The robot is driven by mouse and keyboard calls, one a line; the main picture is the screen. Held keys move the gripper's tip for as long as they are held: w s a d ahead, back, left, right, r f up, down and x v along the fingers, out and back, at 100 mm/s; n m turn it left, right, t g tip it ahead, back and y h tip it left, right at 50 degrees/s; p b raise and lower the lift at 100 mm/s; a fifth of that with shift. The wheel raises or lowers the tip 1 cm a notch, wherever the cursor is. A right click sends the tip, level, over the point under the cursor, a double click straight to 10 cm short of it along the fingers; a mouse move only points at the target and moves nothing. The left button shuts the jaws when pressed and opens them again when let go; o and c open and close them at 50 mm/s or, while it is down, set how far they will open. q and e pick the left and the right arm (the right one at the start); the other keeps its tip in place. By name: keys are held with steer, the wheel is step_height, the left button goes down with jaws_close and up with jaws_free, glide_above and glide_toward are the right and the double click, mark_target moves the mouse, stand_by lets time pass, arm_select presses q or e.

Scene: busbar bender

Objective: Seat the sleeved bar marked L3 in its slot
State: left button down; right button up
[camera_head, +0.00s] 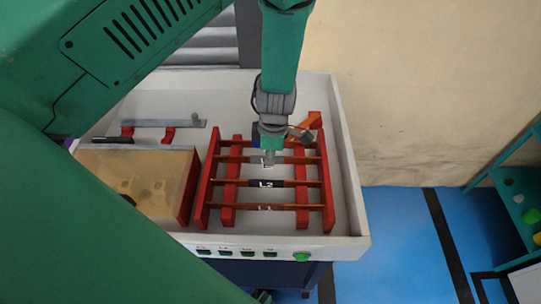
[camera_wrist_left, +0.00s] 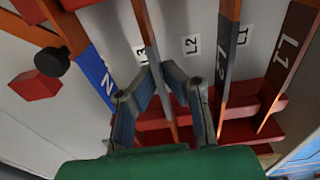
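The L3 bar (camera_wrist_left: 147,31) runs between the fingertips of my left gripper (camera_wrist_left: 160,69) in the left wrist view. The fingers converge on its dark sleeved part from both sides. In the head view the left gripper (camera_head: 268,160) points down over the red rack (camera_head: 328,190) and hides most of the L3 sleeve. A white L3 label (camera_wrist_left: 140,55) shows beside the bar. The bar's lower end reaches a red rail, but I cannot tell whether it sits fully in its slot. My right gripper is not in view.
The L2 bar (camera_head: 265,183) and L1 bar (camera_head: 266,207) lie across the rack nearer the front. A blue-sleeved bar marked N (camera_wrist_left: 98,72) is close on the other side. A translucent-topped box (camera_head: 140,185) stands left of the rack. The white tray wall (camera_head: 350,205) bounds the right.

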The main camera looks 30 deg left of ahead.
arm_select(q)
steer(key=shift+f+b, duration=0.35)
steer(key=shift+f, duration=0.35)
steer(key=c, duration=1.6)
jaws_free()
steer(key=shift+r, duration=0.1)
steer(key=shift+c, duration=0.2)
steer(key=r, duration=0.6)
steer(key=shift+w+d+r, duration=0.1)
steer(key=shift+d, duration=0.1)
steer(key=shift+r, duration=0.55)
steer(key=shift+r, duration=0.15)
